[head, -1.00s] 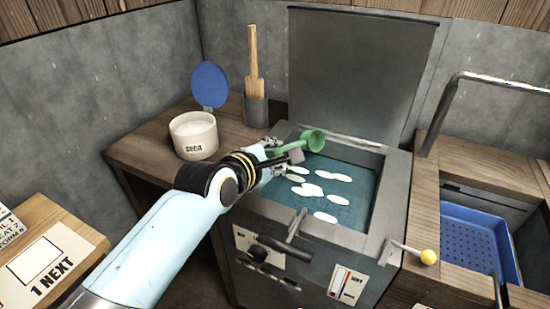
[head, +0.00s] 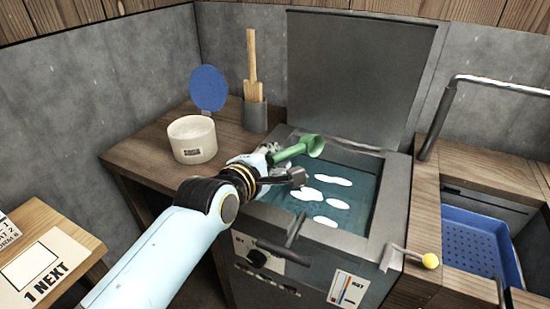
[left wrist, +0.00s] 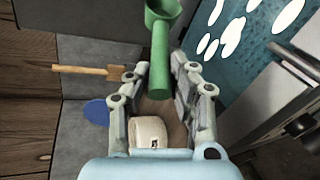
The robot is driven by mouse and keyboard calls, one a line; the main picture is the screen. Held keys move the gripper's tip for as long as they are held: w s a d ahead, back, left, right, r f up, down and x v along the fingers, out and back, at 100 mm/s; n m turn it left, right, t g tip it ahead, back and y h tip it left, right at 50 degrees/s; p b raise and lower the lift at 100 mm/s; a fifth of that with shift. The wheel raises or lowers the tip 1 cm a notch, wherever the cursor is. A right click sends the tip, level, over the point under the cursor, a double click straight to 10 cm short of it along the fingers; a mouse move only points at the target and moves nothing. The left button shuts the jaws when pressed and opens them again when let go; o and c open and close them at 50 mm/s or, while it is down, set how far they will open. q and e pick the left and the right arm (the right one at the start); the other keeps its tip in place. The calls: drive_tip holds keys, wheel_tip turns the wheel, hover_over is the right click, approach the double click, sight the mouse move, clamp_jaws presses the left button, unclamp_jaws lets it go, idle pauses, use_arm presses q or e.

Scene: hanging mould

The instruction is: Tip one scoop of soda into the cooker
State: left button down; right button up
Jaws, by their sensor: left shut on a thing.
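My left gripper (head: 277,166) is shut on the handle of a green scoop (head: 312,146). It holds the scoop over the back left part of the open cooker (head: 402,195). In the left wrist view the scoop's handle (left wrist: 160,75) runs between the fingers, with the cup beyond them. I cannot tell whether the cup holds any soda. The cooker has blue-green liquid with several white patches in it. The soda tub (head: 193,146) stands open on the wooden counter, with white soda inside. My right gripper is not in view.
The cooker's raised lid (head: 360,75) stands behind it. A round blue lid (head: 208,88) and a grey holder (head: 255,115) with a wooden paddle are on the counter. A blue basket (head: 475,245) and a bent metal pipe (head: 490,80) are at the right.

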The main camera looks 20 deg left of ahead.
use_arm(q)
drive_tip(key=n+p, duration=0.1)
drive_tip(key=p, duration=0.2)
drive_tip(key=r+n+g+p, duration=0.1)
drive_tip(key=n+p, duration=0.1)
drive_tip(key=p, duration=0.1)
drive_tip(key=n+g+h+p, duration=0.1)
drive_tip(key=p, duration=0.1)
drive_tip(key=shift+r+n+p, duration=0.25)
drive_tip(key=shift+n+p, duration=0.05)
drive_tip(key=shift+p, duration=0.1)
drive_tip(key=n+g+h+p, duration=0.1)
drive_tip(key=n+p, duration=0.1)
drive_tip(key=n+h+p, duration=0.1)
drive_tip(key=n+p, duration=0.1)
drive_tip(key=p, duration=0.1)
drive_tip(key=shift+a+r+n+g, duration=0.1)
drive_tip(key=shift+r+n+g, duration=0.2)
drive_tip(key=shift+r+g, duration=0.1)
drive_tip(key=shift+n+h+p, duration=0.3)
drive_tip(key=shift+n+p, duration=0.2)
drive_tip(key=shift+p, duration=0.05)
drive_tip(key=shift+f+n+g+h, duration=0.1)
drive_tip(key=shift+n+g+h, duration=0.2)
drive_tip(key=shift+n, duration=0.3)
